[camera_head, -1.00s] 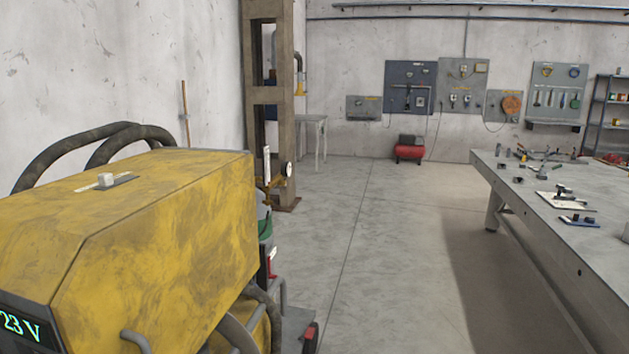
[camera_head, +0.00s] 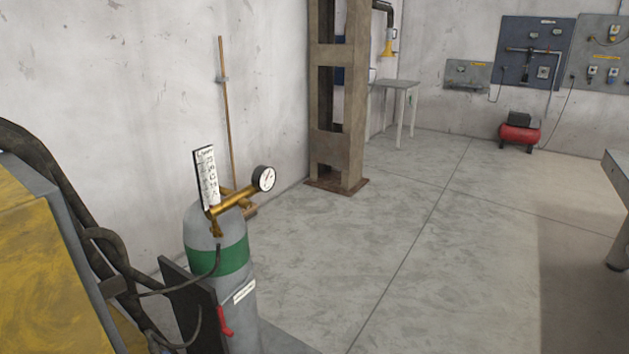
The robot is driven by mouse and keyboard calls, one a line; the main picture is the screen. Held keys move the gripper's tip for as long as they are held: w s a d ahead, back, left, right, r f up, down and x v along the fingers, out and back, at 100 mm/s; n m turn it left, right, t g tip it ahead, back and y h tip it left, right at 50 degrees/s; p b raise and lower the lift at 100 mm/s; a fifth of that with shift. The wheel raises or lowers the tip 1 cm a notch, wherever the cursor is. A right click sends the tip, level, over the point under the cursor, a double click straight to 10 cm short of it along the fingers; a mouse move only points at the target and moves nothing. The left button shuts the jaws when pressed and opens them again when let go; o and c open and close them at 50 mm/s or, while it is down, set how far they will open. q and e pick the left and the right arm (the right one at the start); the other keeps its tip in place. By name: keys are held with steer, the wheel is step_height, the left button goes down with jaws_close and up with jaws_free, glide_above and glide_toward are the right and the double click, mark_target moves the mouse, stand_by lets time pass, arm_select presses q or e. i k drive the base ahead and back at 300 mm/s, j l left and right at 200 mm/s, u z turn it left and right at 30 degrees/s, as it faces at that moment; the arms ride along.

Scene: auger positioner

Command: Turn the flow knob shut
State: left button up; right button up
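A grey gas cylinder with a green band (camera_head: 217,262) stands upright at the lower left of the head view. On its top sits a brass regulator (camera_head: 232,200) with a round white-faced pressure gauge (camera_head: 264,178) and a white scaled flow tube (camera_head: 206,177). The flow knob cannot be told apart from the other brass fittings at this distance. Neither of my grippers shows in the view.
A yellow machine (camera_head: 38,265) with dark hoses (camera_head: 62,190) is at the left edge, beside the cylinder. A steel column (camera_head: 338,100) stands behind. A workbench (camera_head: 618,180) is at the right edge. The floor (camera_head: 450,260) between is clear.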

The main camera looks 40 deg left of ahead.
mark_target(242, 202)
steer(key=i+l+u, duration=0.2)
steer(key=i, duration=0.3)
steer(key=i+u, duration=0.25)
steer(key=i, duration=0.2)
steer(key=i+l+u, duration=0.2)
steer(key=i, duration=0.25)
steer(key=l, duration=0.05)
